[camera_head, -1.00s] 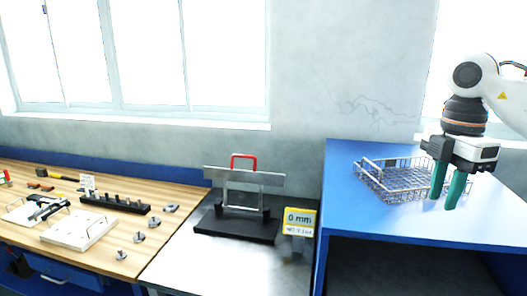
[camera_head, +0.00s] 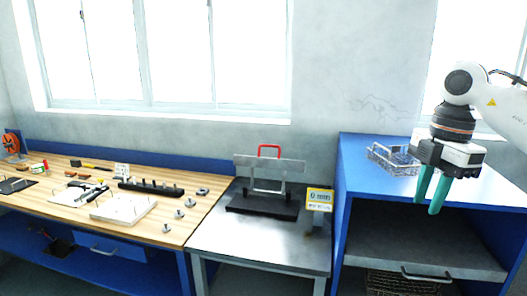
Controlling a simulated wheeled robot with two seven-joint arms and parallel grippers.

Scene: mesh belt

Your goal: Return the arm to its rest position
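My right arm comes in from the right in the head view. Its gripper (camera_head: 428,207) has two teal fingers pointing down with a gap between them, and nothing shows in it. The fingers appear over the front part of the blue bench (camera_head: 477,190), with their tips against the dark opening below its top. A wire mesh basket (camera_head: 384,163) sits on the bench top behind and left of the fingers, partly hidden by the gripper. My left gripper is not in view.
A metal table (camera_head: 262,243) carries a black stand (camera_head: 262,207) with a red handle and a yellow display sign (camera_head: 319,198). The wooden bench (camera_head: 165,230) at left holds small parts and white boards. Another wire basket (camera_head: 408,286) is on the shelf below the blue bench.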

